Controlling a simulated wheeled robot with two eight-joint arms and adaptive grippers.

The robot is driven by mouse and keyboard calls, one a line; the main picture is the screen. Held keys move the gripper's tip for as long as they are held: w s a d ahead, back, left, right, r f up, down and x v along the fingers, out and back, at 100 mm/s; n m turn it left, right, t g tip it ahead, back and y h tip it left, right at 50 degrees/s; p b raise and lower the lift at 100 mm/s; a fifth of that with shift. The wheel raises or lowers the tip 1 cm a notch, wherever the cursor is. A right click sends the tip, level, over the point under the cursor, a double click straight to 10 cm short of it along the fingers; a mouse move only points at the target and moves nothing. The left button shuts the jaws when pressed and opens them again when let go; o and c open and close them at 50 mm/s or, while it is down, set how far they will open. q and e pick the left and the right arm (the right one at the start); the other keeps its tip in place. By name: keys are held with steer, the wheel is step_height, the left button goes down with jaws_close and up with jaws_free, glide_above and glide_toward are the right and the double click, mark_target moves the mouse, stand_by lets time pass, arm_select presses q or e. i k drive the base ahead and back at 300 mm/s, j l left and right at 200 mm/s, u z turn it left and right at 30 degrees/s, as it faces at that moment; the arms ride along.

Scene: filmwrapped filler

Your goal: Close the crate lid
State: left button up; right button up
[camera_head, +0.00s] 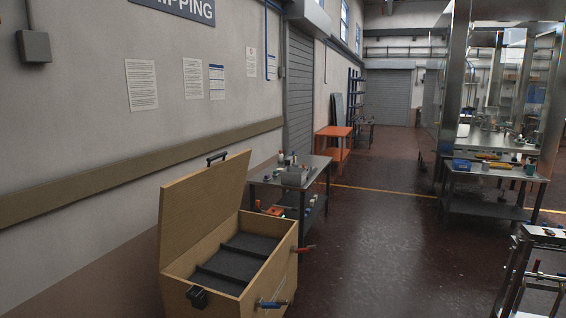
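A wooden crate (215,305) stands at the lower middle left, near the wall. Its lid (203,205) is raised and leans back, with a dark handle (217,157) on its top edge. The inside is lined in dark grey with black divider strips, and I see no goods in it. A black latch (197,296) sits on the crate's front. Neither of my grippers shows in this view.
A metal table (318,163) with small items stands just behind the crate. An orange table (335,133) is farther back. A dark cart (545,240) is at the lower right. The dark red floor (400,260) right of the crate is clear.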

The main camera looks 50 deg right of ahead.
mark_target(192, 206)
steer(key=z, duration=1.1)
steer(key=i+l+z, duration=0.2)
steer(key=i+z, duration=0.2)
steer(key=i, duration=0.15)
steer(key=i+l+z, duration=0.1)
steer(key=i, duration=1.05)
